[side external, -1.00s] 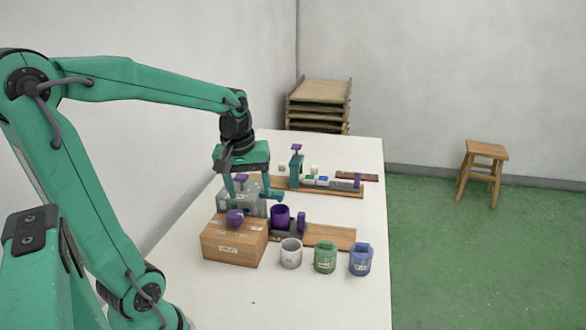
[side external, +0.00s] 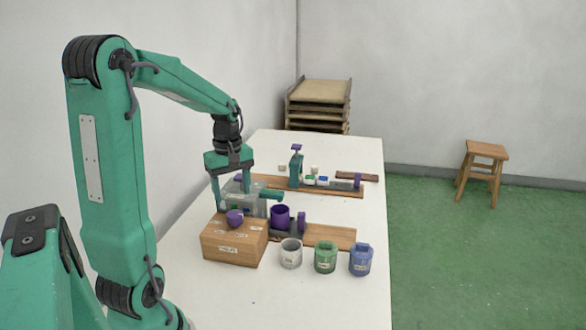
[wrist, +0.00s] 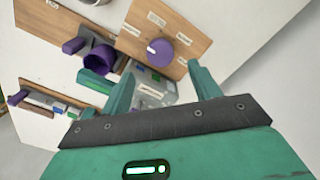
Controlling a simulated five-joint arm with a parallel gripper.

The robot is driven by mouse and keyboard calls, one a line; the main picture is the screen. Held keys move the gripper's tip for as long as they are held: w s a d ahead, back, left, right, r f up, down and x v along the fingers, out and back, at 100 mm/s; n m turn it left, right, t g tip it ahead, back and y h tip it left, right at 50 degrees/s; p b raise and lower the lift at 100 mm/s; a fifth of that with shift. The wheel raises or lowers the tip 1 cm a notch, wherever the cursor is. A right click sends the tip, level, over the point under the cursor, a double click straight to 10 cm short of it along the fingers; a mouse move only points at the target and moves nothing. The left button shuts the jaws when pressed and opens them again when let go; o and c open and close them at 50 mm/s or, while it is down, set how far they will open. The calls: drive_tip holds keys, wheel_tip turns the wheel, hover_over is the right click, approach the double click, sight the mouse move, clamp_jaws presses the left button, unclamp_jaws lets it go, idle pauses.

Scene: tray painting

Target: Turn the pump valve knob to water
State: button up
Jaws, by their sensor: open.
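The purple valve knob (side external: 235,218) sits on top of a light wooden box (side external: 232,250) with small white labels around it. In the wrist view the knob (wrist: 161,49) is round, with a white mark towards its left side; the label words are too small to read. My gripper (side external: 231,190) is open and empty, pointing down, above and behind the knob, near a clear grey housing (side external: 255,205). In the wrist view its two fingers (wrist: 162,70) stand wide apart, with the knob beyond the gap between their tips. I see no contact with the knob.
White (side external: 291,253), green (side external: 325,257) and blue (side external: 361,259) pots stand in front. A wooden board (side external: 330,236) lies behind them. A second board (side external: 335,192) with small parts lies farther back.

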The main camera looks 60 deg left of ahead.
sight(235, 213)
drive_tip(key=shift+f, duration=3.5)
drive_tip(key=shift+c, duration=0.4)
drive_tip(key=c, duration=0.9)
